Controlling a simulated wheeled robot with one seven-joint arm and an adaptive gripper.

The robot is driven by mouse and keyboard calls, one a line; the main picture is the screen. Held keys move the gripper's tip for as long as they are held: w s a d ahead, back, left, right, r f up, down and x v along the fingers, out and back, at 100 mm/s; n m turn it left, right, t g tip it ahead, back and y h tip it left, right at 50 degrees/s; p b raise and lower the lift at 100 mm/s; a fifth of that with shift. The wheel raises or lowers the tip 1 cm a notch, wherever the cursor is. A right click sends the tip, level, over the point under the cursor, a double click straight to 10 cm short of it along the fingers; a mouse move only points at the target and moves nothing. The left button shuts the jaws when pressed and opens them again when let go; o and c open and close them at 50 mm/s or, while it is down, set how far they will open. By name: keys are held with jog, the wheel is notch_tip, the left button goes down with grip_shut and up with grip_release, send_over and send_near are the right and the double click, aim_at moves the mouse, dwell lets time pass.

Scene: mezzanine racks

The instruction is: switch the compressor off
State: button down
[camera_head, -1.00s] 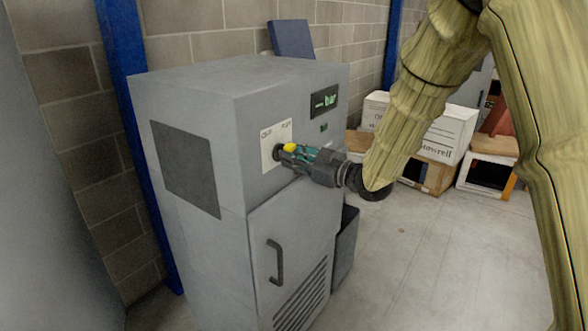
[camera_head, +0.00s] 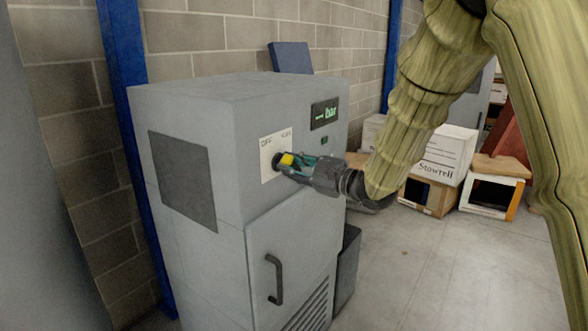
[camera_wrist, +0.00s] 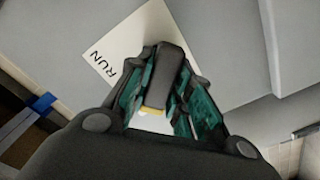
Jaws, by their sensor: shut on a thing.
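The compressor is a grey cabinet (camera_head: 190,112) standing against the wall, with a white switch plate (camera_head: 268,148) on its upper front. The plate's lettering is too small to read in the head view; in the wrist view RUN shows on the plate (camera_wrist: 112,52), which appears tilted. A black rotary switch with a yellow part (camera_head: 287,159) sits on the plate. My gripper (camera_head: 293,164), with teal-lined fingers, is shut on this switch from the front. In the wrist view the switch handle (camera_wrist: 166,72) stands between the fingers; the other label is hidden there.
A lit green display (camera_head: 325,113) is above right of the plate. Below is a door with a dark handle (camera_head: 275,279) and louvres. A dark bin (camera_head: 347,262) stands beside the cabinet. Boxes (camera_head: 447,156) stand at the back right. The floor at front right is clear.

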jog(key=c, duration=1.3)
grip_release()
jog(key=v, duration=1.2)
